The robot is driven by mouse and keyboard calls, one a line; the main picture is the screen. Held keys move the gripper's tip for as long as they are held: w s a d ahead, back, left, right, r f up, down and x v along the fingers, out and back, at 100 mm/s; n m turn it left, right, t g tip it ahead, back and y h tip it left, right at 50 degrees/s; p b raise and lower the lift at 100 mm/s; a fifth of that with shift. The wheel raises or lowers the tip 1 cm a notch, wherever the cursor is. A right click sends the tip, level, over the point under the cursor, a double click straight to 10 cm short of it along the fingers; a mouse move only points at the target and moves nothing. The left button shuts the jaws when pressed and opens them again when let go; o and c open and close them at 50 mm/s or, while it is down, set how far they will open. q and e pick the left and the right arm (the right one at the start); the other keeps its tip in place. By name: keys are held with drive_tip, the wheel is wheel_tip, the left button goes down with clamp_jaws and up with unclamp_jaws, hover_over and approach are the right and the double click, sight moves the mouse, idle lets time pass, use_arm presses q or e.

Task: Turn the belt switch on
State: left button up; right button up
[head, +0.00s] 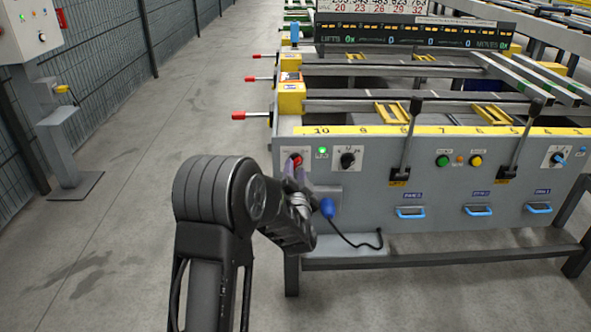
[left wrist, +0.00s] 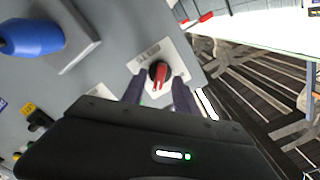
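The red-handled rotary switch (head: 297,160) sits on a white plate at the left end of the grey front panel. It also shows in the left wrist view (left wrist: 159,74), its red handle on a dark round base. My left gripper (head: 296,176) reaches up to it from below and partly covers its plate. In the left wrist view the two dark fingers (left wrist: 159,94) stand apart, one on each side of the red handle. I cannot tell whether they touch it. My right gripper is not in view.
A lit green lamp (head: 323,151) and a black knob (head: 347,160) are just right of the switch. A blue plug (head: 328,207) with a black cable is close below. Black levers (head: 408,140) stick up further right.

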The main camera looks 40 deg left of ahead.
use_arm(q)
drive_tip(key=v, duration=0.6)
drive_tip(key=shift+s+d+p, duration=0.15)
drive_tip(key=shift+p, duration=0.25)
drive_tip(key=s+d+f+n+g+h, duration=0.25)
drive_tip(key=d+f+h, duration=0.25)
drive_tip(key=d+f, duration=0.6)
drive_tip(key=s+d+f+n+g+h, duration=0.1)
drive_tip(key=s+d+f+g+h, duration=0.3)
drive_tip(key=d+f, duration=0.7)
drive_tip(key=s+d+f+g+h, duration=0.3)
drive_tip(key=s+d+f, duration=0.4)
drive_tip(key=s, duration=0.4)
drive_tip(key=s+d+f+g+h, duration=0.35)
drive_tip(key=s+d+f, duration=0.35)
drive_tip(key=s, duration=0.4)
wheel_tip(320, 180, up, 22)
drive_tip(key=s+p, duration=0.1)
drive_tip(key=p, duration=2.1)
drive_tip(key=shift+s+d+g, duration=0.15)
drive_tip(key=shift+d+g, duration=0.15)
drive_tip(key=shift+d, duration=0.1)
